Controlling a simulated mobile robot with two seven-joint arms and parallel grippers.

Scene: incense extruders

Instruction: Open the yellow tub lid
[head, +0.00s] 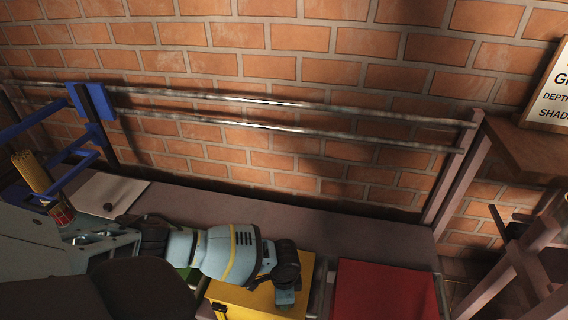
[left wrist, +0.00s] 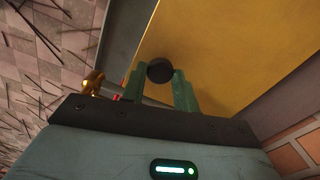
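The yellow tub (head: 255,300) stands at the bottom centre of the head view, with its yellow lid partly covered by my left arm. In the left wrist view the lid (left wrist: 235,50) fills the upper right. A dark round knob (left wrist: 159,70) sits between the green fingers of my left gripper (left wrist: 160,82), which appear to touch it on both sides. In the head view my left gripper (head: 286,292) is over the right part of the lid, its fingers too small to read. My right gripper is out of view.
A red tub top (head: 385,290) lies to the right of the yellow tub. A green one (head: 190,274) shows partly behind my arm. Behind are metal rails (head: 300,125) and a brick wall. Incense sticks (head: 33,172) stand at the left beside a blue frame (head: 92,102).

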